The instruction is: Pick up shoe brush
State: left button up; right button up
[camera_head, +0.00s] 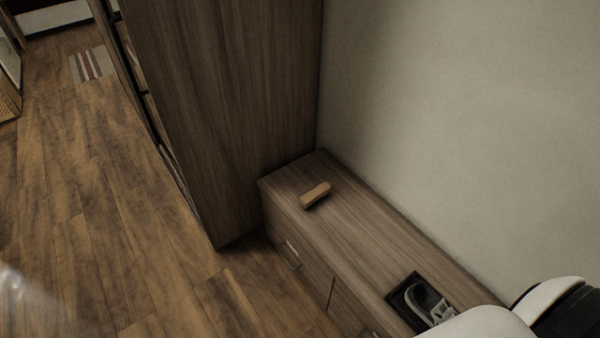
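A shoe brush (315,194) with a light brown wooden body lies on top of a low wooden cabinet (350,228), near its far end by the tall cabinet. Nothing touches the brush except the cabinet top. White and black parts of my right arm show at the bottom right corner, well apart from the brush. Its gripper is outside the picture. My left gripper is not in the picture either.
A grey shoe (428,302) sits in a dark tray (402,294) on the near part of the low cabinet. A tall wooden cabinet (225,110) stands at the far end, a plain wall (460,120) along the right. Wooden floor (110,220) is clear on the left.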

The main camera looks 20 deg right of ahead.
aim_at(309, 200)
jog(key=k+z, duration=0.15)
jog(key=z, duration=0.7)
